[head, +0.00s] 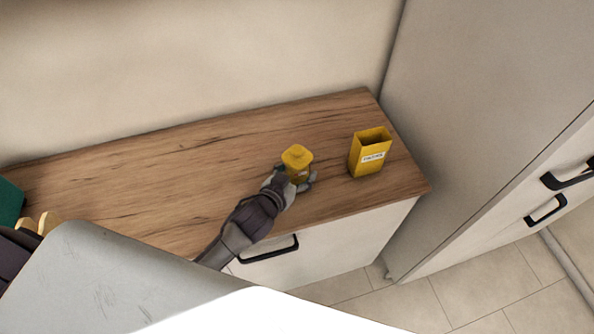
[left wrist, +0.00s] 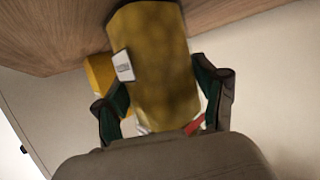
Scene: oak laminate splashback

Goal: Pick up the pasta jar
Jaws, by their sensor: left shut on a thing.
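The pasta jar, a yellow jar with a yellow lid (head: 297,156), is at the right part of the wooden counter in the head view. My left gripper (head: 298,183) is shut around its lower body. In the left wrist view the jar (left wrist: 156,65) fills the middle, with a small white label on its left side. The dark fingers of my left gripper (left wrist: 166,103) are on both sides of it. I cannot tell whether its base touches the counter.
An open-topped yellow box (head: 366,158) with a white label stands on the wooden counter (head: 160,165), right of the jar. A tall pale cabinet (head: 460,130) borders the counter's right end. A green object (head: 9,203) is at the far left. The counter's middle is clear.

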